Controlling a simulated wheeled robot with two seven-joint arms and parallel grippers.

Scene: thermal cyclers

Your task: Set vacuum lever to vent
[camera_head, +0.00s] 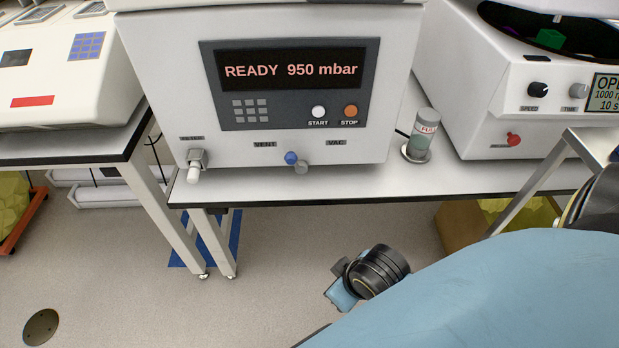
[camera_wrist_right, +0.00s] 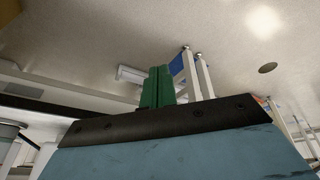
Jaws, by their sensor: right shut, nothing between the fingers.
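The vacuum unit (camera_head: 270,145) is a white box with a dark panel, and its display reads "READY 950 mbar". Its vacuum lever has a blue knob (camera_head: 291,158) beside a grey round pivot (camera_head: 301,167) low on the front. The knob sits up and left of the pivot, leaning toward the VENT label (camera_head: 265,144); the VAC label (camera_head: 336,142) is to the right. My right gripper (camera_wrist_right: 159,72) shows in the right wrist view with its green fingers shut and empty, away from the lever. It is not visible in the head view. My left gripper is not in view.
A white-handled valve (camera_head: 195,170) is at the unit's lower left. A small container (camera_head: 423,138) stands right of the unit, beside a white centrifuge (camera_head: 480,90). A grey bench (camera_head: 240,190) carries them. Another white device (camera_head: 55,60) is at left.

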